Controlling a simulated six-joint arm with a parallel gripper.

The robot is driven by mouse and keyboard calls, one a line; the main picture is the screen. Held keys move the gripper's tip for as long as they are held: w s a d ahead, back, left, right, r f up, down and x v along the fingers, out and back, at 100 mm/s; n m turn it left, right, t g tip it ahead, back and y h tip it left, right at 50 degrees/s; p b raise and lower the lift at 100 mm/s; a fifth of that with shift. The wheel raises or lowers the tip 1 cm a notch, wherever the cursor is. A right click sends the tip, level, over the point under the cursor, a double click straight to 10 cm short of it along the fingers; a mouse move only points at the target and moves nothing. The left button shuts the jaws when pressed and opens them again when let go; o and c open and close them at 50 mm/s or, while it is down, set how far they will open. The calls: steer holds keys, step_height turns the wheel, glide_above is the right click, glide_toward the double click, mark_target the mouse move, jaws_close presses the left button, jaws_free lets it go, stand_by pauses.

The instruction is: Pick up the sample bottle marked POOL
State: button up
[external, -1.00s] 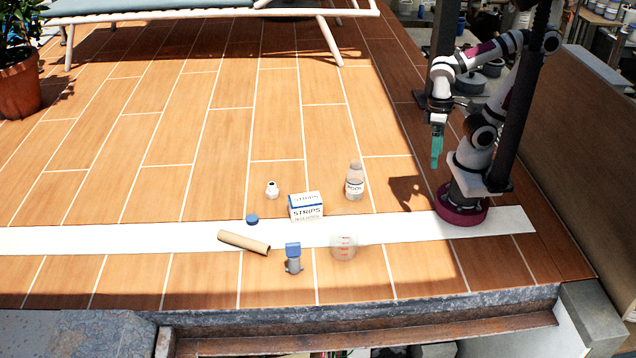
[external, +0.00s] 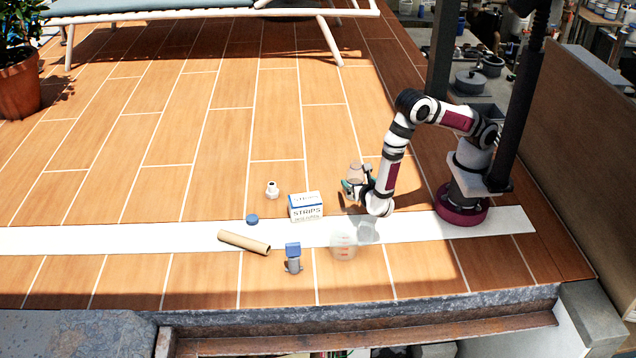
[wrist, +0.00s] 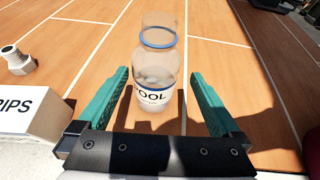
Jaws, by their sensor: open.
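The sample bottle marked POOL (wrist: 156,62) stands upright on the tiled deck, clear with a blue ring at its neck and a white label. In the external view the bottle (external: 355,172) is partly hidden by my gripper (external: 352,188). In the wrist view my gripper (wrist: 155,95) is open, with one teal finger on each side of the bottle's lower part. A gap shows between each finger and the bottle. I cannot tell how deep the bottle sits between the fingers.
A STRIPS box (external: 306,207) stands left of my gripper, with a white fitting (external: 272,189) and a blue cap (external: 252,219) beyond. A clear measuring cup (external: 343,246), a blue-topped item (external: 293,258) and a cardboard tube (external: 244,242) are nearer the front edge.

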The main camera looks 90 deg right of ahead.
mark_target(353, 178)
steer(key=x, duration=0.5)
steer(key=shift+w+d+f, duration=0.3)
steer(key=shift+w, duration=0.05)
steer(key=c, duration=1.5)
